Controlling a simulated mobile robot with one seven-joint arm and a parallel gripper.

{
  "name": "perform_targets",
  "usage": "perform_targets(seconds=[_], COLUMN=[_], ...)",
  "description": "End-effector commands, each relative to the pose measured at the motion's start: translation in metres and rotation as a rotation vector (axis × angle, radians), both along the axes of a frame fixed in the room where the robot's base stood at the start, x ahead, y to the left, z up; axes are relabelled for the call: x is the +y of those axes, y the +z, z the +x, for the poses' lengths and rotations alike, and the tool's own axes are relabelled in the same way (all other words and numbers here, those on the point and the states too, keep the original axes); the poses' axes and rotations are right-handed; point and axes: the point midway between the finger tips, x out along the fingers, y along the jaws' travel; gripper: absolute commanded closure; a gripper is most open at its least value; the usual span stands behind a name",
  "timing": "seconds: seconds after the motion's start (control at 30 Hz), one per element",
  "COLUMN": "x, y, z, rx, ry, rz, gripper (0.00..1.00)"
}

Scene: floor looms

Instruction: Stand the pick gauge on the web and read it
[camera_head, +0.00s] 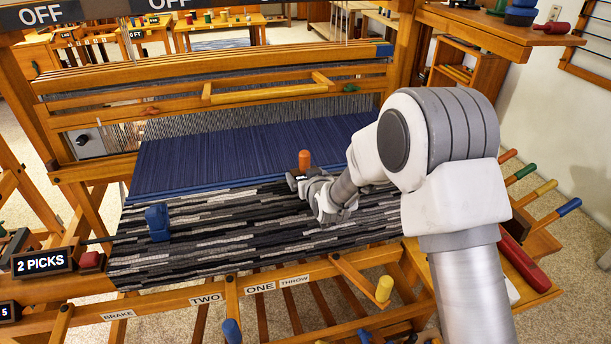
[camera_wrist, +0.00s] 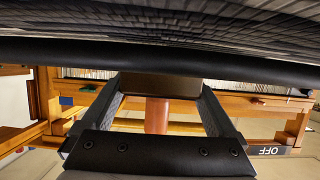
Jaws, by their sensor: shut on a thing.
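My gripper (camera_head: 298,182) is low over the right part of the striped grey and black web (camera_head: 225,235). In the wrist view, which is upside down, my gripper (camera_wrist: 160,84) is shut on a dark block with an orange-brown handle (camera_wrist: 157,115), apparently the pick gauge. In the head view its orange knob (camera_head: 304,160) points up above my fingers. The gauge looks upright. Its base is hidden, and I cannot tell whether it touches the web. The "2 PICKS" display (camera_head: 43,262) stands at the left, with a red button (camera_head: 92,262) beside it.
A blue block (camera_head: 157,222) stands on the web's left part. Blue warp (camera_head: 235,152) lies behind the web. In the wrist view a dark bar (camera_wrist: 50,75) crosses close by. A treadle with a yellow knob (camera_head: 384,289) is in front. The web between gripper and blue block looks clear.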

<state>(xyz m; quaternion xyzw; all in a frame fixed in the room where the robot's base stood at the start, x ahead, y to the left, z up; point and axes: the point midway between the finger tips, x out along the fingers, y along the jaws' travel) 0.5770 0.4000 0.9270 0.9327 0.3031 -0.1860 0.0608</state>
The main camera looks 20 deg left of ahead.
Motion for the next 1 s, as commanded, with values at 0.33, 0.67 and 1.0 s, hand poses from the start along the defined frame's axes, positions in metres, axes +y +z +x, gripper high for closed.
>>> perform_targets(seconds=[0.33,0.67,1.0], x=[0.000,0.000,0.000], y=[-0.008,-0.007,0.009], z=[0.000,0.000,0.000], rx=[-0.002,0.000,0.001], ry=[0.000,0.000,0.000], rz=[0.001,0.000,-0.001], gripper=[0.68,0.00,0.00])
